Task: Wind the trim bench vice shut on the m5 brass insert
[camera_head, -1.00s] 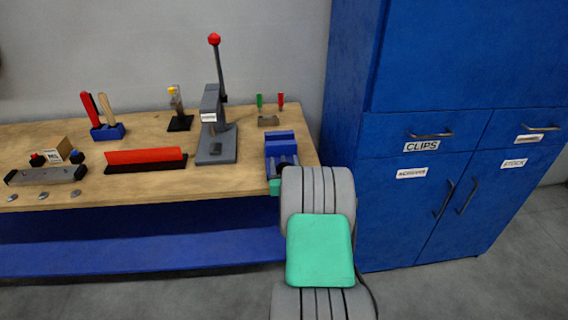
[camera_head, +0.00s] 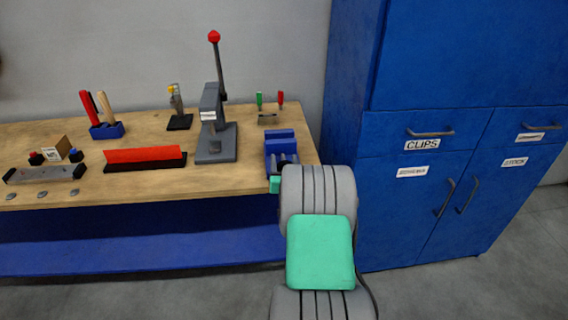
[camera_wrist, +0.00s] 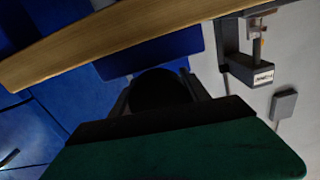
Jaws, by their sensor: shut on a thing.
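The trim bench vice (camera_head: 281,142) is a blue block at the right front corner of the bench. My arm reaches to its front, and the arm's grey links hide my fingertips in the head view. In the wrist view my gripper (camera_wrist: 160,88) is shut on a dark round part (camera_wrist: 158,86) between its two dark fingers. It looks like the vice's handle, but the picture is too dark to be sure. I cannot make out the m5 brass insert or the gap between the vice jaws.
The wooden bench (camera_head: 225,182) carries a grey lever press (camera_head: 216,140) left of the vice, small green and red-handled tools behind it, and a red bar (camera_head: 145,156). A tall blue cabinet (camera_head: 400,220) stands close on the right. Bare bench lies left of the vice.

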